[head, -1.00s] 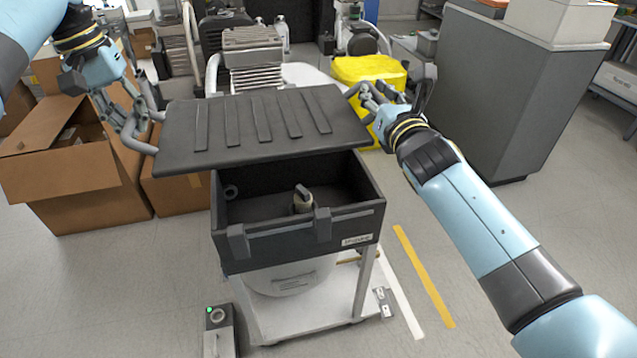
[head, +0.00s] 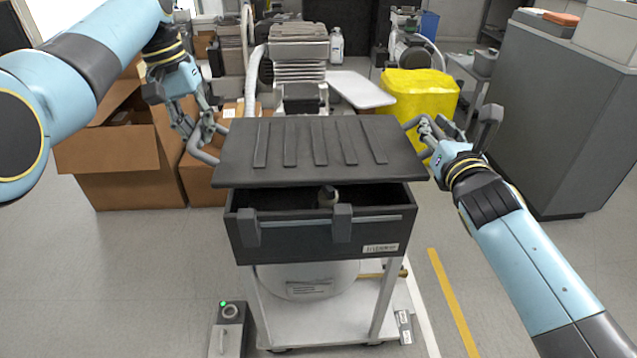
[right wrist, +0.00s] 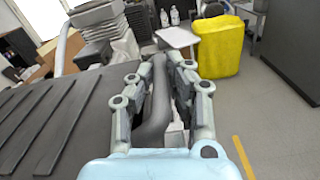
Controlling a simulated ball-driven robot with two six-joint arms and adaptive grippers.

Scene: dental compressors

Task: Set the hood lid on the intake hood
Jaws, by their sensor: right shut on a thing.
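The hood lid (head: 318,160) is a dark ribbed panel with a bent handle at each side. It is held roughly level above the intake hood (head: 310,240), an open black box on a white cart. A gap shows between the lid and the hood's front rim, and the lid covers most of the opening. My left gripper (head: 208,140) is at the lid's left handle; its fingers overlap the handle and their closure is unclear. My right gripper (head: 422,128) is shut on the right handle (right wrist: 157,105), which lies between its fingers in the right wrist view.
Cardboard boxes (head: 125,165) stand at the left behind the hood. A yellow wrapped block (head: 420,100) and a grey cabinet (head: 560,120) are at the right. A small box with a green light (head: 229,330) is on the floor. The compressor (head: 298,60) stands behind.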

